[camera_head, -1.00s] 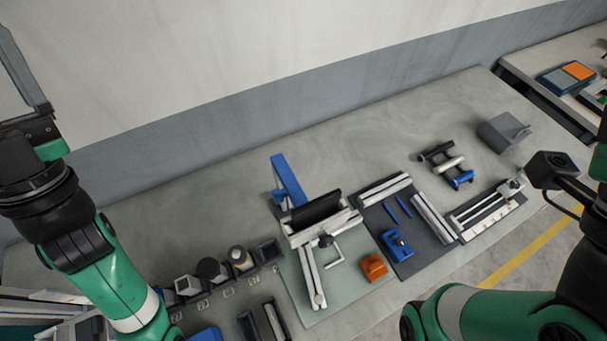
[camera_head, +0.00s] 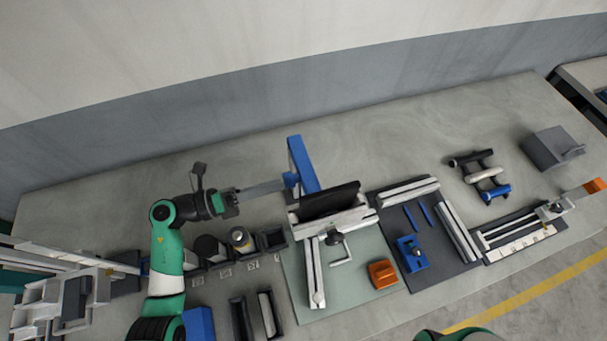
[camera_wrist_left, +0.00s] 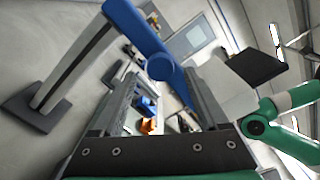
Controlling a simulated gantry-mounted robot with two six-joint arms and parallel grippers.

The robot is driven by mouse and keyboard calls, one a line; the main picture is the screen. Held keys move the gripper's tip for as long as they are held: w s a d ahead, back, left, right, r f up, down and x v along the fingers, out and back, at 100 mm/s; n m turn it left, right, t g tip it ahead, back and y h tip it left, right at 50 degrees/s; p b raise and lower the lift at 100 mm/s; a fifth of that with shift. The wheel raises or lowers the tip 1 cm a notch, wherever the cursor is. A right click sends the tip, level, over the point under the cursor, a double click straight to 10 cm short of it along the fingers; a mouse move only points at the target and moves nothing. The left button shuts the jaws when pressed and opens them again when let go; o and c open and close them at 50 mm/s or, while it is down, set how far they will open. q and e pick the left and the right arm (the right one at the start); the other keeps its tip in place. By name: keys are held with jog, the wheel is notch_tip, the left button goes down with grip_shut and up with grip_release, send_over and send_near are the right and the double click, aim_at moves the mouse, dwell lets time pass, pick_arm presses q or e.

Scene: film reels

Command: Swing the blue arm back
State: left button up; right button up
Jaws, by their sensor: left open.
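The blue arm (camera_head: 303,163) rises at the back of the press-like device (camera_head: 330,222), behind its black panel (camera_head: 328,199). It also slants across the left wrist view (camera_wrist_left: 135,27), with a round blue knob (camera_wrist_left: 160,67) on it. My left gripper (camera_head: 284,183) is open and reaches in from the left, its fingertips beside the blue arm at the knob. In the left wrist view the knob shows between the two fingertips; whether they touch it I cannot tell. My right gripper is out of view.
The device stands on a pale green mat (camera_head: 345,302) with an orange block (camera_head: 381,273). Small dark bins (camera_head: 272,240) and cans lie below my left arm. A dark mat (camera_head: 432,282) with a blue tool (camera_head: 411,252) lies to the right. The bench behind is clear.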

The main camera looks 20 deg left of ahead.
aim_at(302, 178)
pick_arm(q)
jog(key=x, duration=0.7)
jog(key=shift+w+d, duration=0.25)
grip_shut()
